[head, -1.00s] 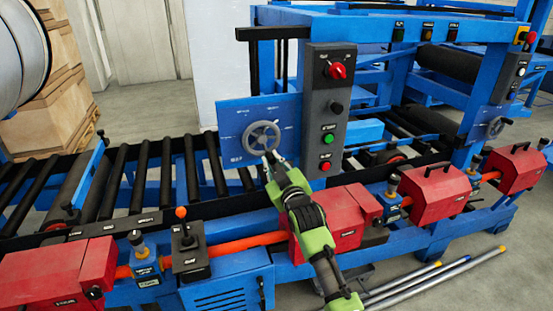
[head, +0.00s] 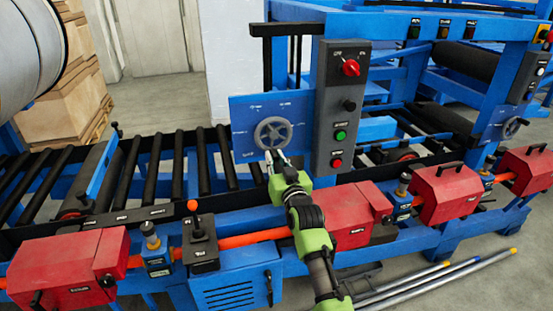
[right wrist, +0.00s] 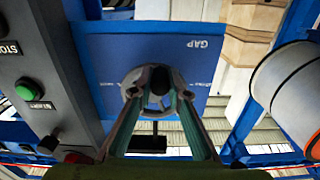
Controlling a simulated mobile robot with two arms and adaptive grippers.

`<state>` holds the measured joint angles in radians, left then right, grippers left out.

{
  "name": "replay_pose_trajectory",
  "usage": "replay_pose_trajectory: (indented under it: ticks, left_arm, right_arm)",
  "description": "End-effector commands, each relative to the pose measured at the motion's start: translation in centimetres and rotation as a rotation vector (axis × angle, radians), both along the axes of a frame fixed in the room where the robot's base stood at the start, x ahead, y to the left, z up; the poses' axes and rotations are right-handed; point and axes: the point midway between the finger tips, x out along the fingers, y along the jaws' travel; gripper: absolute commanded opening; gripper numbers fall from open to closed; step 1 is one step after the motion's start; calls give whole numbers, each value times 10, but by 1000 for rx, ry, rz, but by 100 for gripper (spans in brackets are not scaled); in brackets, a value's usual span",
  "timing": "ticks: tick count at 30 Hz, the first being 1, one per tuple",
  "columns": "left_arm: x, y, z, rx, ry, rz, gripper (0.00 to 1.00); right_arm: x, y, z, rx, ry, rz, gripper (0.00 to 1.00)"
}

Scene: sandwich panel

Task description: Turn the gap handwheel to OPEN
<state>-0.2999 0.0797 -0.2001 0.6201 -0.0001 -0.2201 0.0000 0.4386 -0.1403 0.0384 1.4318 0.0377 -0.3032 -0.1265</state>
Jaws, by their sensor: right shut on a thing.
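The gap handwheel (head: 272,133) is a grey spoked wheel on a blue panel (head: 250,107), which has small white marks around it. In the right wrist view the panel appears upside down with the word GAP, and the wheel (right wrist: 131,80) sits between my fingers. My right gripper (head: 275,157) reaches the lower part of the wheel from the front. Its fingers (right wrist: 158,90) are shut on the handwheel, with a dark knob showing between them. The fingers hide part of the wheel, and the mark it points to is too small to read. My left gripper is not in view.
A grey control box (head: 334,110) with a red switch, a green button and a red button stands close to the right of the panel. Red housings (head: 349,215) and an orange shaft (head: 240,240) run along the front. Black rollers (head: 160,172) lie left of the panel.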

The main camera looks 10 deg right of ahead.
Motion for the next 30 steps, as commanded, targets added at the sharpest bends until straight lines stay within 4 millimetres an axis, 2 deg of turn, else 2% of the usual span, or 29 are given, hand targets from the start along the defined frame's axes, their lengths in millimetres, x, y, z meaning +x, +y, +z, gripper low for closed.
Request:
replay_pose_trajectory:
  ticks: [9,10,11,12,23,26,30]
  left_arm:
    - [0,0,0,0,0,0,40]
    - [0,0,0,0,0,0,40]
    - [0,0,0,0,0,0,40]
    - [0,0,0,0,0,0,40]
    - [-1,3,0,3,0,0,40]
    - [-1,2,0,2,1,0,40]
    - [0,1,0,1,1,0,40]
  right_arm:
    - [0,2,-3,1,7,3,0]
    - [0,2,-3,1,7,3,23]
    - [0,2,-3,1,7,3,31]
    - [0,2,-3,1,6,3,32]
    - [-2,0,-1,-1,1,0,32]
    - [-10,0,-1,-1,2,0,32]
    - [-32,-1,-2,0,2,0,32]
